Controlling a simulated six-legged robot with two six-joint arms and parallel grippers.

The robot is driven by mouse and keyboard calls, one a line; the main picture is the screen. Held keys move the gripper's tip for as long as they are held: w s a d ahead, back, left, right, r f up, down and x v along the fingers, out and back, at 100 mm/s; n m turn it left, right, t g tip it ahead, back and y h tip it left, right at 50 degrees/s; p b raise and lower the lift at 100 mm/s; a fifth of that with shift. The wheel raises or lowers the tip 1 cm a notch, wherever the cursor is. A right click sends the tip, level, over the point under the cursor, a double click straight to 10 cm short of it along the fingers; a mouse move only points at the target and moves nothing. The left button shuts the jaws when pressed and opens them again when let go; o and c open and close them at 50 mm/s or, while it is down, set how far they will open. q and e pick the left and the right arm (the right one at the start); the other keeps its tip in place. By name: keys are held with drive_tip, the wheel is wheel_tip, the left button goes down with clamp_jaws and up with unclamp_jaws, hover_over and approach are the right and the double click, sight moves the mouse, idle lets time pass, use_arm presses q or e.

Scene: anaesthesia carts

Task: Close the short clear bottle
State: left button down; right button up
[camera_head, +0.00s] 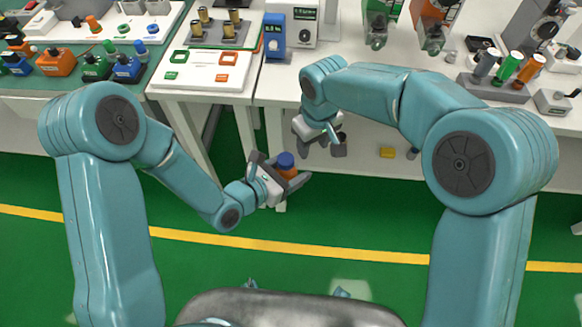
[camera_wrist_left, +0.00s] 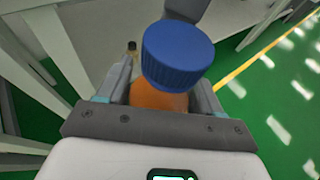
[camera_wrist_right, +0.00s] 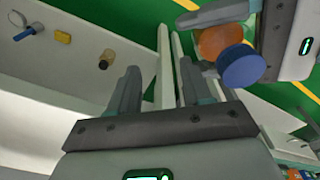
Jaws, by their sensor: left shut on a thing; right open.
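A short bottle with an orange body (camera_head: 290,173) and a ribbed blue cap (camera_head: 286,160) is held by my left gripper (camera_head: 279,172), in front of the white table. In the left wrist view the blue cap (camera_wrist_left: 178,54) sits over the orange body (camera_wrist_left: 158,98) between the fingers. Whether it is screwed down, I cannot tell. My right gripper (camera_head: 322,148) is open and empty, up and to the right of the bottle. In the right wrist view its fingers (camera_wrist_right: 160,85) are apart, and the bottle's blue cap (camera_wrist_right: 241,66) and orange body (camera_wrist_right: 218,42) are to their right.
The white table (camera_head: 275,90) stands just beyond the grippers, with a blue device (camera_head: 274,36) and a tube rack (camera_head: 493,88). A yellow block (camera_head: 387,152) is low under the table. Green floor is open nearer me.

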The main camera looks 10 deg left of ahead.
sight(286, 159)
drive_tip(key=shift+n+g, duration=0.5)
drive_tip(key=shift+n, duration=0.2)
drive_tip(key=s+a+r, duration=0.1)
drive_tip(key=a+r, duration=0.1)
drive_tip(key=r, duration=0.1)
drive_tip(key=s+a+r, duration=0.1)
drive_tip(key=s+r, duration=0.1)
drive_tip(key=r, duration=0.2)
drive_tip(key=s+a+r, duration=0.2)
drive_tip(key=r, duration=0.1)
drive_tip(key=shift+s+a+r, duration=0.1)
drive_tip(key=shift+a+r, duration=0.05)
drive_tip(key=shift+a, duration=0.2)
drive_tip(key=shift+f, duration=4.05)
drive_tip(key=c, duration=0.9)
drive_tip(key=m, duration=0.3)
